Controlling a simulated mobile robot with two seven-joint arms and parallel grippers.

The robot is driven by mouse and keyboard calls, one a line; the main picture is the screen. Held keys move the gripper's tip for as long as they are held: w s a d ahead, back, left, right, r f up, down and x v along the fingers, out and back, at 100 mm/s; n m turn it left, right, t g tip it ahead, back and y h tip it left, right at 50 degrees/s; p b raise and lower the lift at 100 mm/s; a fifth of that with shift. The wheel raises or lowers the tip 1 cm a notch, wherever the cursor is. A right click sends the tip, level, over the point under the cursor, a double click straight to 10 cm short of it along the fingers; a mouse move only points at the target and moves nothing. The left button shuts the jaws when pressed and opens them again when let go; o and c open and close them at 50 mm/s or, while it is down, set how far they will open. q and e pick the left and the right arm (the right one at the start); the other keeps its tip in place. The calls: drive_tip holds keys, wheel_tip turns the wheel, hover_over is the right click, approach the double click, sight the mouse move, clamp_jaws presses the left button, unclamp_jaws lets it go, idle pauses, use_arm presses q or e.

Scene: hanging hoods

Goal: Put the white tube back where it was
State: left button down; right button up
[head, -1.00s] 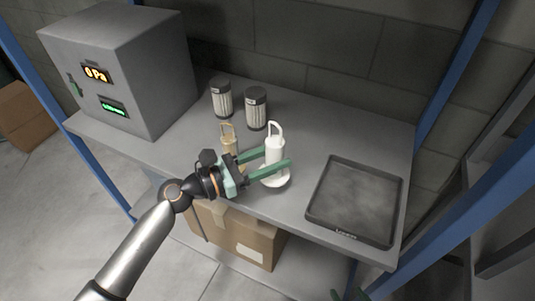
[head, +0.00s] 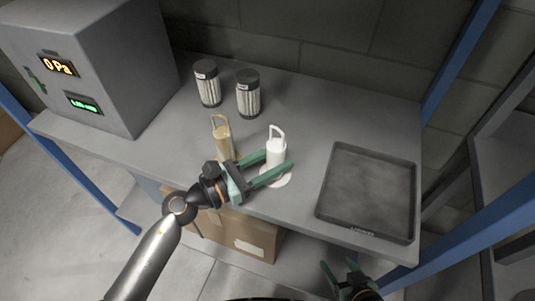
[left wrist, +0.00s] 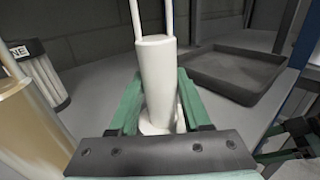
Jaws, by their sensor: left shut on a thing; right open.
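The white tube (head: 277,149) stands upright with a looped handle on top, over the shelf near its front edge. My left gripper (head: 278,164) is shut on its lower body, with a green finger on each side. In the left wrist view the tube (left wrist: 158,75) sits between the fingers. A flat white round base (head: 281,180) shows under the tube; I cannot tell whether the tube touches it. My right gripper (head: 338,265) is open and empty, low in front of the shelf.
A tan tube (head: 222,138) with a similar handle stands close left of the white one. Two dark-capped filter canisters (head: 208,86) (head: 248,96) stand behind. A black tray (head: 368,188) lies at right. A grey box with displays (head: 88,62) stands at left.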

use_arm(q)
drive_tip(key=shift+s+d+r, duration=0.1)
drive_tip(key=shift+f, duration=0.2)
drive_tip(key=shift+c, duration=1.8)
unclamp_jaws()
drive_tip(key=shift+r, duration=0.3)
drive_tip(key=b+v, duration=0.1)
drive_tip(key=v, duration=0.2)
drive_tip(key=b+v, duration=0.1)
drive_tip(key=v, duration=0.3)
drive_tip(key=b+v, duration=0.1)
drive_tip(key=v, duration=0.3)
drive_tip(key=shift+d+f, duration=0.1)
drive_tip(key=shift+f, duration=0.2)
drive_tip(key=shift+s+a+r, duration=0.15)
drive_tip(key=shift+s+a, duration=0.2)
drive_tip(key=shift+a, duration=0.15)
